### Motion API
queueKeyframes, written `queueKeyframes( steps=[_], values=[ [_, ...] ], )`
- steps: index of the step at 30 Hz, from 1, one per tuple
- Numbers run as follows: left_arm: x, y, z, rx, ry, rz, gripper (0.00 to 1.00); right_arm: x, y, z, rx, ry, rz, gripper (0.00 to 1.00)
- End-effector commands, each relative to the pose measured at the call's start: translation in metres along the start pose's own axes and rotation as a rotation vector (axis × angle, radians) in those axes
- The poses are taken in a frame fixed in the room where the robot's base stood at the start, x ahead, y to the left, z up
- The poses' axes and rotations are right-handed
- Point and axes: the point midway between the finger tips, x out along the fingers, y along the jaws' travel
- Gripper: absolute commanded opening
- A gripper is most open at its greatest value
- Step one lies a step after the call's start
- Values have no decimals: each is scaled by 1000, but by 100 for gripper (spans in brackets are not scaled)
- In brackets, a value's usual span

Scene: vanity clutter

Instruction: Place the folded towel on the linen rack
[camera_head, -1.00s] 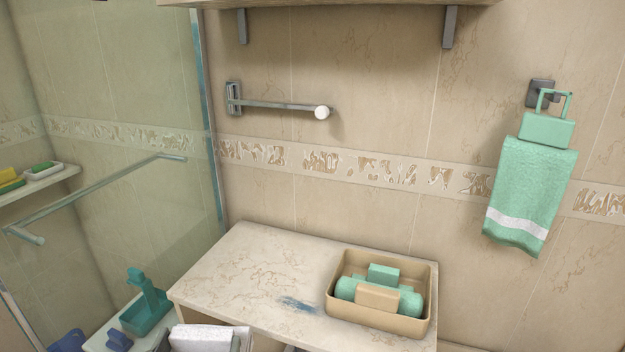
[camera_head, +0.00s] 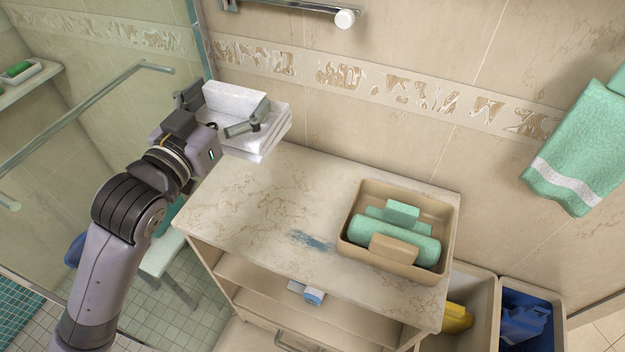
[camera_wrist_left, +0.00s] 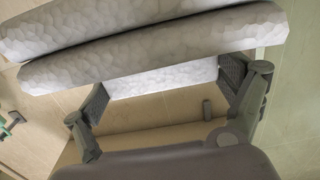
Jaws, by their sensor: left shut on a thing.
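The folded towel (camera_head: 268,134) is white and stacked in layers. It is held up near the wall, over the back left corner of the counter as seen in the head view. My left gripper (camera_head: 216,113) is shut on it, with one finger on each side. In the left wrist view the towel (camera_wrist_left: 150,58) spans the top, with its layers between the fingers (camera_wrist_left: 165,92). A metal wall bar with a white round end (camera_head: 300,8) is cut off at the top of the head view. I cannot tell which fixture is the linen rack. My right gripper is out of view.
The marble-topped counter (camera_head: 250,205) has bare room at left and centre. A beige tray (camera_head: 350,236) with green rolled towel and soaps stands on its right. A glass shower panel with a metal rail (camera_head: 90,110) is at left. A green towel (camera_head: 580,150) hangs at right.

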Motion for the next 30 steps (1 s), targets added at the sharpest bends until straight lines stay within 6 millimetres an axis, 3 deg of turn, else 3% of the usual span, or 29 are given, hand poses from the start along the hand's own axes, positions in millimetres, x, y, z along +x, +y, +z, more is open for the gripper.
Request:
queueKeyframes(
  steps=[5, 13, 21, 30],
  values=[
    [0, 0, 6, -3, -3, 4, 43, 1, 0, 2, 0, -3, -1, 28],
    [0, 0, 74, -4, -8, 2, 43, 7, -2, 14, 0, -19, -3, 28],
    [0, 0, 137, -2, -4, 3, 43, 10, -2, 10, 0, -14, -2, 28],
    [0, 1, 168, -2, -1, 4, 43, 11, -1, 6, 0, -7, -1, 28]
  ],
)
